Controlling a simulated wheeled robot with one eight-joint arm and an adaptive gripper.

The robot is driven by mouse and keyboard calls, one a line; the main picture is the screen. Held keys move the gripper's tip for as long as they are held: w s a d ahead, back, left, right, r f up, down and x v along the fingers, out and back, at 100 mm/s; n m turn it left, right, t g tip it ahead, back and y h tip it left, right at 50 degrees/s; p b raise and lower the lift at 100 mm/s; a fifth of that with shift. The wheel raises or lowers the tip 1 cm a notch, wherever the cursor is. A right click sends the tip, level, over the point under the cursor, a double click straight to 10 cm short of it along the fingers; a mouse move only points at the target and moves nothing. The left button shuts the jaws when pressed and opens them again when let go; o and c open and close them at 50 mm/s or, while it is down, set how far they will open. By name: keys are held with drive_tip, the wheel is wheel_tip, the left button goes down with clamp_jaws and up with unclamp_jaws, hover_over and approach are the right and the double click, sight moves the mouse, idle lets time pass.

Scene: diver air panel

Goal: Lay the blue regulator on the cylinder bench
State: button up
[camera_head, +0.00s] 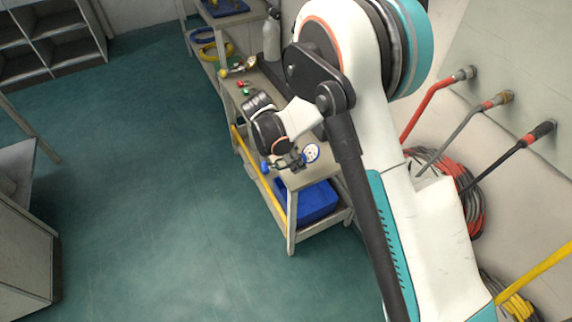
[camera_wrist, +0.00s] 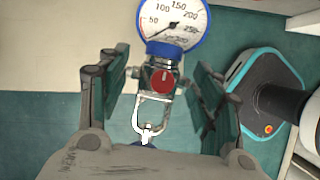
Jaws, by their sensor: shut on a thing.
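The blue regulator shows in the wrist view as a blue-rimmed gauge (camera_wrist: 172,22), a red knob (camera_wrist: 162,80) and a metal yoke. In the head view its white gauge face (camera_head: 311,152) shows beside my gripper (camera_head: 284,160). In the wrist view my gripper (camera_wrist: 158,95) has one finger on each side of the regulator body and is shut on it. The cylinder bench (camera_head: 318,174) is the long narrow bench under my arm. The regulator appears over its near end; whether it touches the top is unclear. My wrist hides part of the bench.
A grey cylinder (camera_head: 271,36), a brass fitting (camera_head: 238,68) and small red and green parts (camera_head: 243,88) occupy the bench farther back. A blue bin (camera_head: 316,200) sits on the lower shelf. Hoses hang on the right wall.

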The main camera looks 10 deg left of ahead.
sight(310, 145)
drive_tip(key=shift+w+a+f+n+t, duration=0.1)
drive_tip(key=shift+a+f+n+t, duration=0.15)
drive_tip(key=shift+a+n, duration=0.35)
drive_tip(key=shift+a+f+n+t, duration=0.15)
drive_tip(key=shift+a+f+n, duration=0.25)
drive_tip(key=shift+a, duration=0.25)
drive_tip(key=shift+w+d+f+p, duration=0.1)
drive_tip(key=shift+w+d, duration=0.8)
drive_tip(key=shift+d, duration=0.45)
drive_tip(key=shift+w+d+r+p, duration=0.1)
drive_tip(key=shift+w+d, duration=0.8)
drive_tip(key=shift+d, duration=0.45)
drive_tip(key=shift+w+d+f+p, duration=0.1)
drive_tip(key=shift+w+d, duration=0.8)
drive_tip(key=shift+d, duration=0.45)
drive_tip(key=shift+f, duration=0.4)
drive_tip(key=shift+f+b, duration=0.5)
drive_tip(key=shift+f, duration=1.5)
drive_tip(key=o, duration=1.7)
drive_tip(key=shift+d, duration=0.1)
drive_tip(key=shift+c, duration=0.2)
drive_tip(key=v, duration=1.2)
drive_tip(key=shift+d+r, duration=0.1)
drive_tip(key=shift+d, duration=0.05)
